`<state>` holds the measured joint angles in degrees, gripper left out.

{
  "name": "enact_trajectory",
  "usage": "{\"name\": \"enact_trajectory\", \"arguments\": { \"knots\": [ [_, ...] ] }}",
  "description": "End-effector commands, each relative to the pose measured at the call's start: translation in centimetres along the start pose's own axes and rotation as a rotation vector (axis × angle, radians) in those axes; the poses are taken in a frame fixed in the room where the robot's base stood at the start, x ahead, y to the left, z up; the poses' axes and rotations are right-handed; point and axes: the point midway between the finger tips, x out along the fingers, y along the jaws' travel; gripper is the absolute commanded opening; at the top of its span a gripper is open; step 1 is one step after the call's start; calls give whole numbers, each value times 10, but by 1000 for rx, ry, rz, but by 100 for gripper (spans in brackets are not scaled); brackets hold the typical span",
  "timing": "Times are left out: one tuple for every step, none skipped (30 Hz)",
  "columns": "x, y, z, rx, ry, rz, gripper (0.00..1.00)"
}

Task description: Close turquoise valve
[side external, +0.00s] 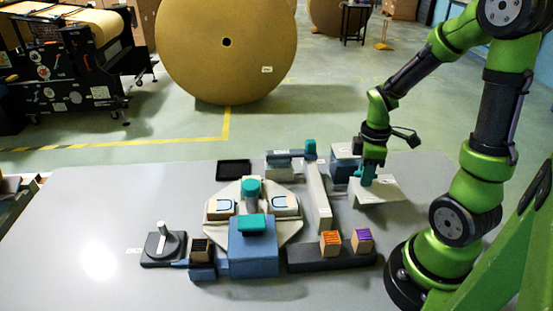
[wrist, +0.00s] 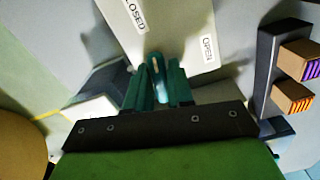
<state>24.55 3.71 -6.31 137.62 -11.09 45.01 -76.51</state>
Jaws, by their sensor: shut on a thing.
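My gripper (side external: 368,176) reaches straight down over the white valve panel (side external: 386,192) at the right of the table. In the wrist view its turquoise fingers (wrist: 157,88) are shut around the turquoise valve (wrist: 156,62), whose rounded end shows between them. The rest of the valve is hidden by the fingers. The white panel (wrist: 165,28) carries a "CLOSED" label (wrist: 135,14) at upper left and an "OPEN" label (wrist: 208,48) at right. The valve lies at the panel's lower edge, between the two labels across the picture. Its exact setting is hard to tell.
Left of the panel stands a blue and white fixture (side external: 253,255) with turquoise parts. A dark rack (side external: 305,259) holds an orange-topped block (side external: 330,242) and a purple-topped block (side external: 362,240). A grey lever unit (side external: 163,247) stands at left. The table's left side is clear.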

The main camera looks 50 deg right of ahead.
Motion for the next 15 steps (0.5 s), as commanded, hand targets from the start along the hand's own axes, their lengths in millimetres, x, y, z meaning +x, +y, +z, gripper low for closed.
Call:
{"name": "enact_trajectory", "arguments": {
  "knots": [
    [-1, 0, -1, -30, 2, 2, 0],
    [-1, 0, -1, -49, 2, 2, 0],
    [-1, 0, -1, -73, 2, 2, 0],
    [-1, 0, -1, -90, 2, 2, 0],
    [-1, 0, -1, -105, 2, 2, 0],
    [-1, 0, -1, -124, 2, 2, 0],
    [-1, 0, -1, -136, 2, 2, 0],
    [-1, 0, -1, -148, 2, 2, 0],
    [-1, 0, -1, -163, 2, 2, 0],
    [-1, 0, -1, -171, 2, 2, 0],
    [-1, 0, -1, -180, 3, 2, 0],
    [-1, 0, -1, -190, 3, 2, 0],
    [-1, 0, -1, -195, 3, 2, 0],
    [-1, 0, -1, -200, 3, 2, 0],
    [-1, 0, -1, -206, 3, 2, 0]
  ]
}}
